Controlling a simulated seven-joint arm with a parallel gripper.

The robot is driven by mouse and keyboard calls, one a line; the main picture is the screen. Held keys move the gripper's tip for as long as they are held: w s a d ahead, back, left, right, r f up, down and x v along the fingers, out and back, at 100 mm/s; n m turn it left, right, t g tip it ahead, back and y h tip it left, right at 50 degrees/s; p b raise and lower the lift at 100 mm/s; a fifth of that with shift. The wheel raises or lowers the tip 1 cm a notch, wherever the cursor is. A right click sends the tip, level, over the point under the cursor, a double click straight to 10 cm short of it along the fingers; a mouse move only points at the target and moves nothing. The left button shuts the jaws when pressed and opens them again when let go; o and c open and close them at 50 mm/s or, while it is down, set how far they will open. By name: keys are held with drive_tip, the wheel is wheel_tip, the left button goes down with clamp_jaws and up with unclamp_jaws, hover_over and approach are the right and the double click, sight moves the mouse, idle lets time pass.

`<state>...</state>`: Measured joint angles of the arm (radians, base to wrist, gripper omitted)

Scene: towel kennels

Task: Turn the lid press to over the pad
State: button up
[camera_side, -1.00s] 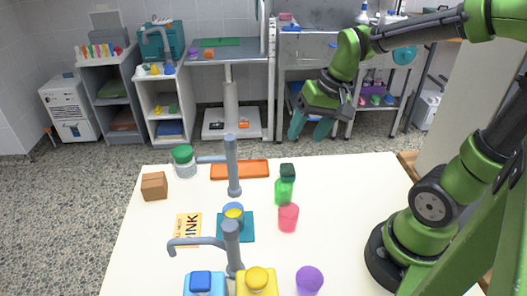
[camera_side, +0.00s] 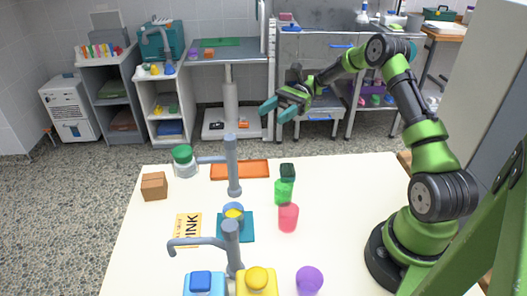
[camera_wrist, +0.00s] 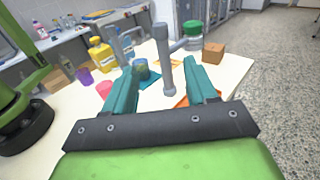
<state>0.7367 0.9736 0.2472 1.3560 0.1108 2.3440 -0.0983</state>
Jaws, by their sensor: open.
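Two grey posts with swinging arms stand on the white table. The back post (camera_side: 233,168), which looks like the lid press, has a short straight arm pointing left towards a green-lidded jar (camera_side: 183,162). It also shows between my fingers in the wrist view (camera_wrist: 166,72). The front post (camera_side: 231,248) has a hooked arm pointing left. A teal pad (camera_side: 246,236) lies between the posts, with a blue cup (camera_side: 233,210) with yellow inside on it. My gripper (camera_side: 278,110) is open and empty, above and beyond the table's back edge, touching nothing.
An orange tray (camera_side: 255,169) lies behind the back post. A brown box (camera_side: 154,186) and an orange printed card (camera_side: 187,230) are left. Blue and yellow containers stand in front.

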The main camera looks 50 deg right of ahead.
sight(230, 137)
drive_tip(key=a, duration=1.1)
drive_tip(key=a+r, duration=0.1)
drive_tip(key=a, duration=0.5)
clamp_jaws()
